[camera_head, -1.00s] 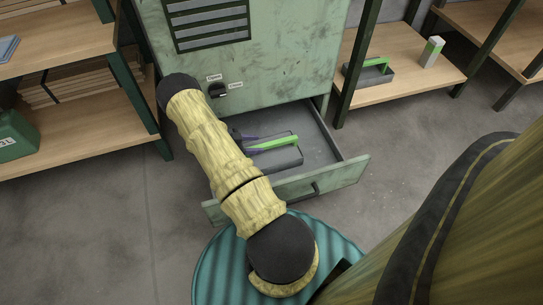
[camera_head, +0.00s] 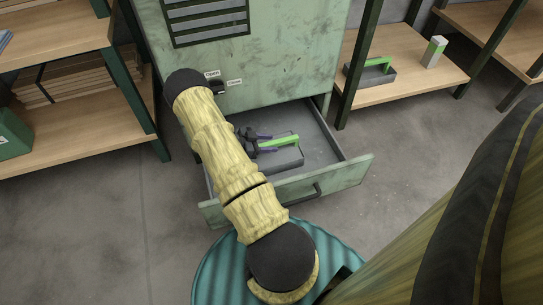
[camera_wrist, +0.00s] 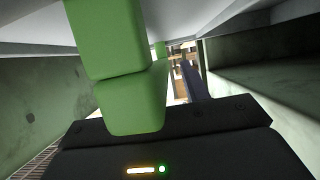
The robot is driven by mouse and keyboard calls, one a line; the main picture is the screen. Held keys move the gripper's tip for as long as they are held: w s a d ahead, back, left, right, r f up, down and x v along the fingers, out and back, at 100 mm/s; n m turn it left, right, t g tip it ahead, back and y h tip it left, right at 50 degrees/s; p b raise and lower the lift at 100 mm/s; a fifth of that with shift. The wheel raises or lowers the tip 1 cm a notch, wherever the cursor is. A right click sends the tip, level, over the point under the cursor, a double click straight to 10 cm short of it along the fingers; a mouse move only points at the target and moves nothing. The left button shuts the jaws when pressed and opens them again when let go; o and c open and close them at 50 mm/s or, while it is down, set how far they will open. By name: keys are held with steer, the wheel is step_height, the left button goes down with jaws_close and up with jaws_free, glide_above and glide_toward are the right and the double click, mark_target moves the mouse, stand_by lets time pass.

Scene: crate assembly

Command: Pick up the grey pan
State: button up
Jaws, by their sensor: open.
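A grey pan (camera_head: 290,160) with a green bar handle (camera_head: 282,143) lies in the open drawer of the green cabinet. My gripper (camera_head: 266,141) is down in the drawer at the left end of this handle, with its jaws open. In the wrist view the green handle (camera_wrist: 120,85) is very close and fills the left part. One dark purplish finger (camera_wrist: 190,82) shows to its right; the other finger seems hidden behind the handle. My arm covers the left part of the drawer.
The open drawer (camera_head: 325,187) has walls around the pan, with bare floor on its right side. A green box (camera_head: 14,135) stands at the left.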

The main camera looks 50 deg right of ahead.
steer(key=shift+c, duration=0.4)
jaws_close()
stand_by(1.4)
